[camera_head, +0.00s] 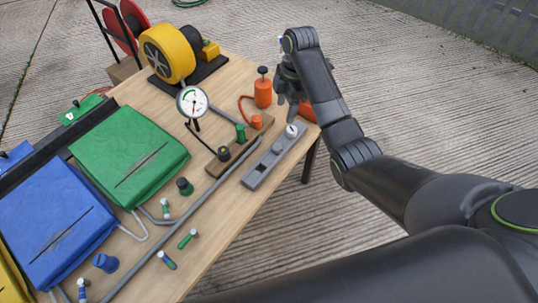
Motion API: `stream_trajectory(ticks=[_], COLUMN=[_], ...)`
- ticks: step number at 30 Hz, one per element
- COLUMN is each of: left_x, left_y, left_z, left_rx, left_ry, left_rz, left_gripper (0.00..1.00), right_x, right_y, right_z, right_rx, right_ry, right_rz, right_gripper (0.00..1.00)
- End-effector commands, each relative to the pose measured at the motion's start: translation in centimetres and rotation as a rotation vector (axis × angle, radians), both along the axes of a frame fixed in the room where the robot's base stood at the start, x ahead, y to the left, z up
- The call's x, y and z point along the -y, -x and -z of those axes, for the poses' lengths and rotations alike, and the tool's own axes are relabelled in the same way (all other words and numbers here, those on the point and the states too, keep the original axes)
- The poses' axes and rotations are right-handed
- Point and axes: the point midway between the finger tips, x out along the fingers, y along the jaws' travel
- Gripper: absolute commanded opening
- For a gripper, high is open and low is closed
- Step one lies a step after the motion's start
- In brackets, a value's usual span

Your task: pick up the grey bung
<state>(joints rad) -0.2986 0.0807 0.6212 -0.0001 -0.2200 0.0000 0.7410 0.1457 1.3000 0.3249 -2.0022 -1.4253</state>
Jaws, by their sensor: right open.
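A dark grey, stubby piece (223,154), which looks like the grey bung, stands at the near end of a narrow wooden rack (213,169). A green bung (240,132) and an orange one (256,121) stand farther along the same rack. My right gripper (286,108) is open, fingers pointing down, over the table's right end. It is to the right of and beyond the dark grey bung, clear of it. An orange thing (308,111) shows partly behind its arm. My left gripper is out of view.
A grey strip (255,178) with a white dial lies right of the rack. A gauge (193,101), an orange canister (263,92) and a yellow blower (168,53) stand behind. Green (130,155) and blue (55,225) pads fill the left. A dark green bung (185,186) stands alone.

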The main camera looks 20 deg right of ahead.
Motion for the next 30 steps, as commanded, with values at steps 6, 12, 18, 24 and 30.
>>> stream_trajectory(ticks=[6, 12, 18, 24, 30], left_x=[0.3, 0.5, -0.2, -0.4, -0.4], left_y=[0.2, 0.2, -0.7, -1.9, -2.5], left_z=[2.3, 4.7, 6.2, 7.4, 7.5], left_rx=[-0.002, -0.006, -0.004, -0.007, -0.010], left_ry=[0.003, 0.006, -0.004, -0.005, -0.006], left_rz=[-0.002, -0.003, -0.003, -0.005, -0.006], left_gripper=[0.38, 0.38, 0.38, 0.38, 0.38], right_x=[-0.2, -0.5, -0.8, -1.1, -1.4], right_y=[0.1, 0.1, 0.1, 0.1, 0.2], right_z=[2.1, 4.4, 6.7, 9.0, 11.0], right_rx=[-0.003, -0.003, -0.002, -0.002, -0.005], right_ry=[0.000, 0.001, 0.001, 0.000, -0.001], right_rz=[-0.010, -0.009, -0.008, -0.007, -0.007], right_gripper=[0.56, 0.56, 0.56, 0.56, 0.56])
